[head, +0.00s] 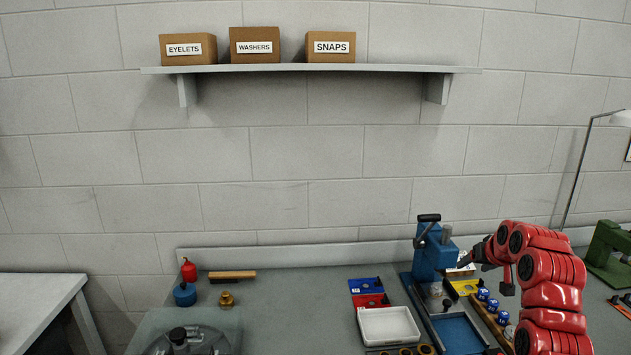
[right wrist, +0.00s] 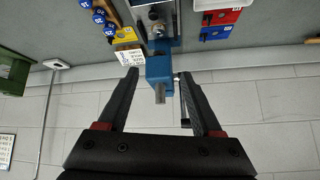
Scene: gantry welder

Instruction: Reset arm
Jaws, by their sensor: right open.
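My right arm comes in from the right in the head view, and its gripper (head: 472,262) is beside the blue press (head: 430,258). In the right wrist view my right gripper (right wrist: 158,74) is open, its two dark fingers spread apart. The upper part of the blue press (right wrist: 160,70) shows between and beyond the fingers. Nothing is held between them, and I cannot tell whether a finger touches the press. My left gripper is not in either view.
A green machine (head: 609,250) stands at right. The wall shelf (head: 310,68) holds three labelled boxes.

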